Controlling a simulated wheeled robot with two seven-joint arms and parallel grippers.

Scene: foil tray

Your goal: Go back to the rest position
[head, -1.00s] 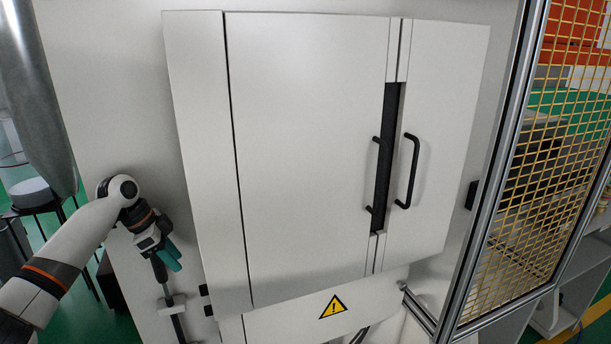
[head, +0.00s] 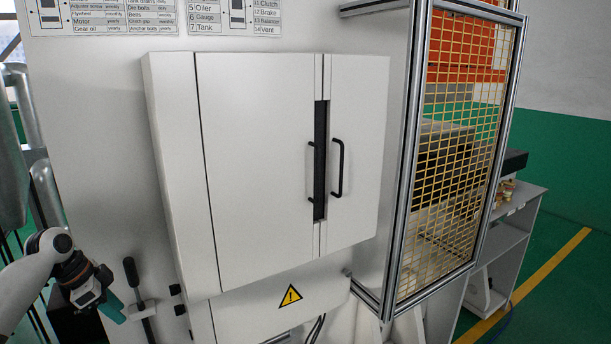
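My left gripper (head: 112,309), with teal fingers, hangs at the lower left of the head view, pointing down and to the right. It is beside a black lever (head: 135,282) on the white machine and looks apart from it. Its fingers overlap in this view, so I cannot tell whether it is open or shut. My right gripper is out of view.
A white cabinet (head: 260,160) with two black handles (head: 338,168) and a warning triangle (head: 290,296) below fills the middle. A framed yellow mesh guard (head: 455,150) stands to its right. A grey shelf unit (head: 510,235) stands beyond, with green floor and wall at right.

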